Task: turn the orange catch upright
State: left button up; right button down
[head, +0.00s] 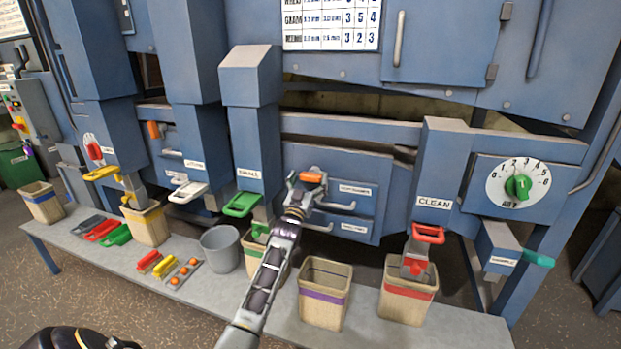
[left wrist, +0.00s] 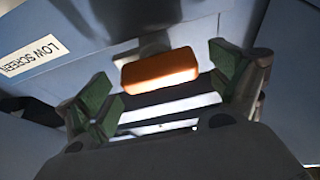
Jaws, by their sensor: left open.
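The orange catch (head: 313,177) lies sideways, its long side roughly level, on the blue panel beside the upper screen drawer's label. My left gripper (head: 305,185) is right at it, partly in front of the panel. In the left wrist view the catch (left wrist: 160,70) sits between the two green-padded fingers of the open left gripper (left wrist: 165,86), with gaps on both sides. The catch's mount is mostly hidden. My right gripper is not in view.
Silver drawer handles (head: 338,206) stick out right of the gripper. A green-handled chute (head: 241,204) is to its left and a red-handled one (head: 428,233) to its right. A purple-banded bin (head: 324,294) stands below. Another orange catch (head: 153,130) is at far left.

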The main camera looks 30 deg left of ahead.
pick_arm(q)
jog(key=shift+x, duration=0.8)
jog(key=shift+s+a+r, duration=0.1)
jog(key=shift+r, duration=0.1)
jog(key=c, duration=1)
